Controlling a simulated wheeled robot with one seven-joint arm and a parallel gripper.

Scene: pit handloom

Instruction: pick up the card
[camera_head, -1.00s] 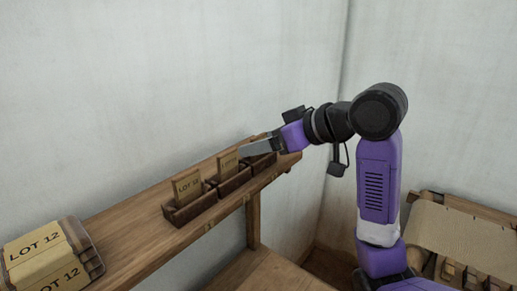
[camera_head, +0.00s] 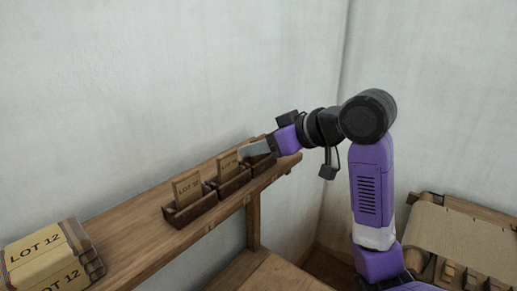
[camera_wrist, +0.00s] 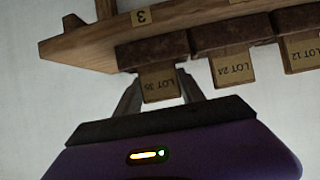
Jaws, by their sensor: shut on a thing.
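A tan card marked LOT, its number hard to read and perhaps 36, shows upside down in the wrist view (camera_wrist: 160,86). It stands between my gripper's two fingers (camera_wrist: 158,92), which are shut on it. Its far end still meets the dark wooden holder (camera_wrist: 152,53). In the head view, my gripper (camera_head: 256,150) is over the rightmost holder (camera_head: 264,162) on the shelf, and its grey finger hides the card there.
Cards marked LOT 24 (camera_wrist: 232,68) and LOT 12 (camera_wrist: 302,53) stand in neighbouring holders. The wooden shelf (camera_head: 135,232) runs along the pale wall. Stacked LOT 12 bundles (camera_head: 48,250) lie at its left end. A wooden frame (camera_head: 460,235) stands at right.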

